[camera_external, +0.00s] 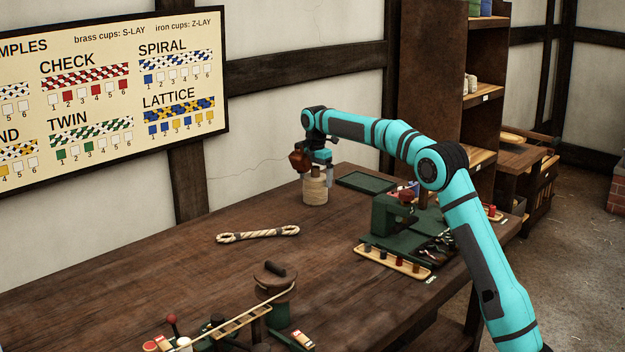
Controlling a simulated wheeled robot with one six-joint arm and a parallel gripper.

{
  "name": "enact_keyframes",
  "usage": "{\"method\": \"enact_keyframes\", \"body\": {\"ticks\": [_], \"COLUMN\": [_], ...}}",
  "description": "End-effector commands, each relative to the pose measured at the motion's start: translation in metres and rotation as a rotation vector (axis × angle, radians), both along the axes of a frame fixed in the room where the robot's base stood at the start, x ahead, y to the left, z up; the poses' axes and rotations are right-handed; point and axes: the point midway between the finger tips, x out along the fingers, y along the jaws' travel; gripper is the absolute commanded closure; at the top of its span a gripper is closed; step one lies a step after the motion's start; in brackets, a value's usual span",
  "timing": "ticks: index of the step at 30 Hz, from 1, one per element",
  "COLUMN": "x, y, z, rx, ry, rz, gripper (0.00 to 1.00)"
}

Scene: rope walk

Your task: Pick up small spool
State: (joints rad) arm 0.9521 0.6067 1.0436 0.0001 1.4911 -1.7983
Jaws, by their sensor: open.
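My gripper (319,172) is at the back of the wooden table, pointing down and open. Its fingers are at the top of a pale, rope-coloured cylinder (315,191) that stands upright; I cannot tell whether they touch it. Several small spools, dark and red (400,262), sit in a row in a light wooden tray (417,272) at the right front of the table. Another small red spool (491,209) shows at the far right edge. I cannot tell which of these is the task's small spool.
A green machine (392,215) stands right of my gripper, with a flat dark green tray (364,181) behind it. A looped rope (258,234) lies mid-table. A winding device (275,290) stands in front.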

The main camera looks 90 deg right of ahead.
Motion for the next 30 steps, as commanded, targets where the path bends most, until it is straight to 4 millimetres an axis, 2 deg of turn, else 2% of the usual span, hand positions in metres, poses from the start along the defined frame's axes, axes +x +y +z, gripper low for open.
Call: {"method": "enact_keyframes", "body": {"ticks": [8, 15, 16, 24, 30], "x": [0.0, 0.0, 0.0, 0.0, 0.0], "y": [0.0, 0.0, 0.0, 0.0, 0.0], "z": [-0.002, -0.002, -0.002, 0.002, 0.028], "rx": [0.0, 0.0, -0.001, -0.001, -0.003], "ry": [0.0, 0.0, -0.001, -0.001, -0.002], "rz": [0.0, 0.0, 0.0, 0.0, 0.0], "gripper": [0.02, 0.49, 0.52, 0.52, 0.52]}}
